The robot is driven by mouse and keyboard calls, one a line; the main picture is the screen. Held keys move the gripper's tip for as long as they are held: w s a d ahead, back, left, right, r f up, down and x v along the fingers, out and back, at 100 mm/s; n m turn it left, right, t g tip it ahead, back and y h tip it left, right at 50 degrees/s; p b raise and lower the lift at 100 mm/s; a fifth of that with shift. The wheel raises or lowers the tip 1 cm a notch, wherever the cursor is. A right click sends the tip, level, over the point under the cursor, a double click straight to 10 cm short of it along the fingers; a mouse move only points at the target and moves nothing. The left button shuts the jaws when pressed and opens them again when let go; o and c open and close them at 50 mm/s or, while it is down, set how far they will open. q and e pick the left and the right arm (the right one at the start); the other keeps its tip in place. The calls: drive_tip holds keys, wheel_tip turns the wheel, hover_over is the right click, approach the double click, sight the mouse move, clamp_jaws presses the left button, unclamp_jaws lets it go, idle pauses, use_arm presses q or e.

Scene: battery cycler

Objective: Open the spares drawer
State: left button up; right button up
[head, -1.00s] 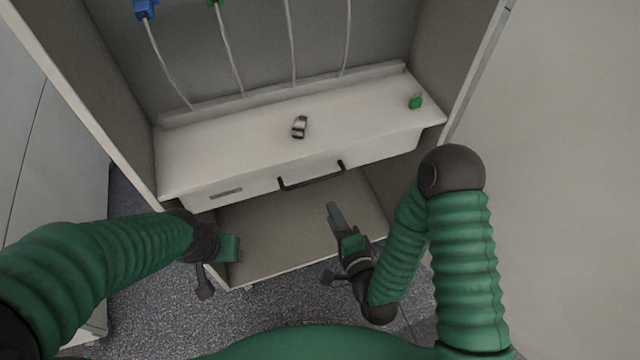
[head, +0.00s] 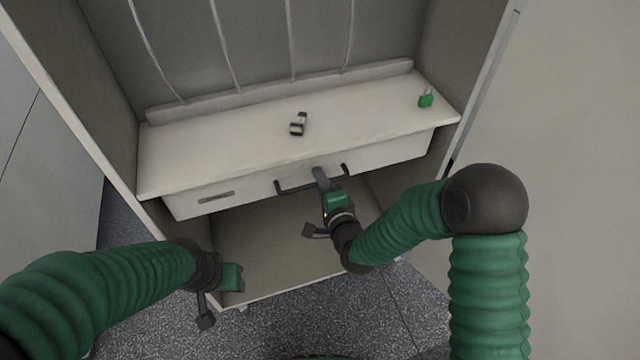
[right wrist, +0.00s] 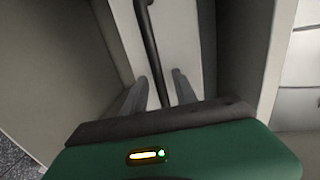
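The spares drawer (head: 240,190) is a white front under the shelf, with a label slot at its left. It looks shut. Its dark bar handle (head: 295,188) is at the middle of the front. My right gripper (head: 320,175) is at the handle. In the right wrist view the handle bar (right wrist: 152,45) runs between the two grey fingers of my right gripper (right wrist: 158,92), which stand apart with gaps beside the bar. My left gripper (head: 231,277) hangs at the lower left, away from the drawer; its fingers do not show clearly.
The white shelf (head: 220,145) above the drawer carries a small dark-and-white clip-like object (head: 298,124) and a green padlock-like object (head: 426,99). Cabinet side walls flank the drawer left and right. The compartment below (head: 270,245) looks empty.

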drive_tip(key=shift+a, duration=0.15)
clamp_jaws()
drive_tip(key=shift+s+f, duration=0.1)
idle(1.1)
